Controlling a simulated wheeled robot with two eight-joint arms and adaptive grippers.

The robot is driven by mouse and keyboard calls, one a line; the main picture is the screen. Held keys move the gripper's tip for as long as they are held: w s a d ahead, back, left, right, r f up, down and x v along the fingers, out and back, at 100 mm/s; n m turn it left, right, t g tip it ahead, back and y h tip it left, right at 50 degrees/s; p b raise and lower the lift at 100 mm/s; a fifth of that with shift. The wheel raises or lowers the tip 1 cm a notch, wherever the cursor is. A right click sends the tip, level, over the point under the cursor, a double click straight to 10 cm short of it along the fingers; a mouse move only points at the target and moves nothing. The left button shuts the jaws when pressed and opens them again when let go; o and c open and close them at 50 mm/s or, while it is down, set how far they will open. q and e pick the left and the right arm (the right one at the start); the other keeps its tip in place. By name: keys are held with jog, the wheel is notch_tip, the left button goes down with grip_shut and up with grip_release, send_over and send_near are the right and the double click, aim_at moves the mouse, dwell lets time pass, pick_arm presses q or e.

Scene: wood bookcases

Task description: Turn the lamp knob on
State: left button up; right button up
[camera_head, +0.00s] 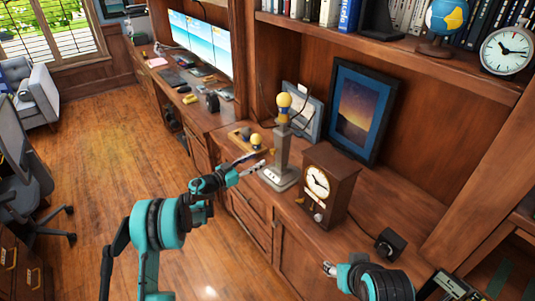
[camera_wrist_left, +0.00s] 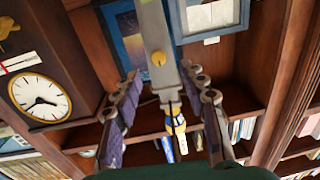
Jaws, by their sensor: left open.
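The lamp (camera_head: 281,155) is a grey post on a square base with a yellow bulb on top, standing upright on the wooden counter. In the left wrist view, which looks upside down, the grey lamp post (camera_wrist_left: 152,25) runs down the middle and carries a round yellow knob (camera_wrist_left: 158,57). My left gripper (camera_head: 262,165) is open beside the lamp's left side. Its two fingers (camera_wrist_left: 160,78) show either side of the post, empty; contact with the knob cannot be told. My right gripper (camera_head: 331,268) is low by the counter's front edge, small and partly hidden by its wrist.
A wooden clock (camera_head: 326,188) stands right of the lamp. Behind are a blue-framed picture (camera_head: 358,112) and a pale frame (camera_head: 304,115). A wooden stand (camera_head: 240,137) with a yellow ball is left of the lamp. A small black box (camera_head: 390,243) sits right.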

aim_at(271, 152)
pick_arm(q)
jog(key=b+x, duration=0.2)
jog(key=x, duration=0.5)
jog(key=shift+w+d, duration=0.15)
jog(key=shift+d, duration=0.2)
grip_shut()
